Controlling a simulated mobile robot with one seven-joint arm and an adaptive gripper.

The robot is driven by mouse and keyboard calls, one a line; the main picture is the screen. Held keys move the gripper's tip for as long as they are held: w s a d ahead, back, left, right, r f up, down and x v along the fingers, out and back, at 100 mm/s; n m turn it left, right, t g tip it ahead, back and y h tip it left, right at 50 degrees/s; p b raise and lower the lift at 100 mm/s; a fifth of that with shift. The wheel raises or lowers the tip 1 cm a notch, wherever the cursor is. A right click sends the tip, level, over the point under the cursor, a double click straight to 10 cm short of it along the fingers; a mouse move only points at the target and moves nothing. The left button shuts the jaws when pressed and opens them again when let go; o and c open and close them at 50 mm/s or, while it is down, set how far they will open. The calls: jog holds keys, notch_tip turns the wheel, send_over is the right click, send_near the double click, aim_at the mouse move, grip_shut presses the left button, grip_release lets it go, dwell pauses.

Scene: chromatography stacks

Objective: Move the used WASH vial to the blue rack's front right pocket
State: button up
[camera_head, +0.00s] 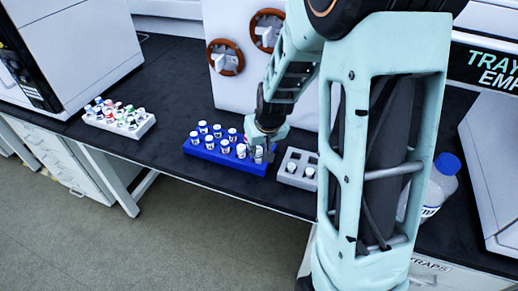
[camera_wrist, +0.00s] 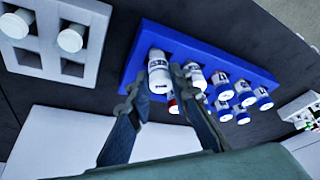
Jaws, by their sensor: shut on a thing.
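My gripper (camera_head: 264,150) is at the right end of the blue rack (camera_head: 228,160). In the wrist view, my gripper (camera_wrist: 157,80) has its two fingers on either side of a white labelled vial (camera_wrist: 159,72) and is shut on it. This vial is at the blue rack's (camera_wrist: 147,36) end nearest the grey rack, on the front side; I cannot tell whether it is fully seated in the front right pocket. It also shows under my gripper in the head view (camera_head: 258,155). Its label is too small to read.
Several white vials (camera_wrist: 221,87) with blue caps stand in the blue rack close beside the held one. A red-capped vial (camera_wrist: 173,106) is partly hidden by my finger. A grey rack (camera_head: 284,174) with white-capped vials stands to the right. A pale rack (camera_head: 119,119) stands far left.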

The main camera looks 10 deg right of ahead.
jog(key=shift+f+b, duration=0.35)
jog(key=shift+f, duration=0.05)
jog(key=o, duration=1.3)
jog(key=shift+r, duration=0.1)
jog(key=shift+r+p, duration=2.45)
jog(key=shift+r, duration=1)
